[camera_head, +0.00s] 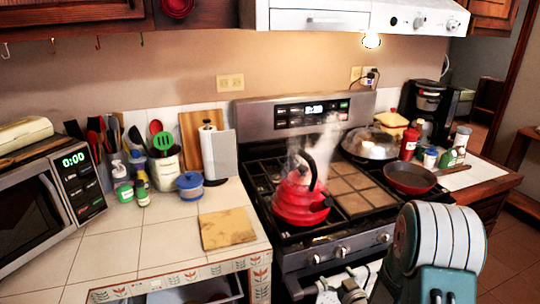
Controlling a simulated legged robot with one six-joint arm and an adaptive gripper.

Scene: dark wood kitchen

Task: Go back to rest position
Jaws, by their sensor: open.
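My arm shows at the lower right, with a white ribbed joint and a teal link.
A red pan (409,179) and a lidded pan (369,144) sit on the stove's right side. A cutting board (227,229) lies on the left counter, near a blue pot (190,186) and a microwave (40,207). An open drawer (190,292) shows below that counter. Floor is visible at the right.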

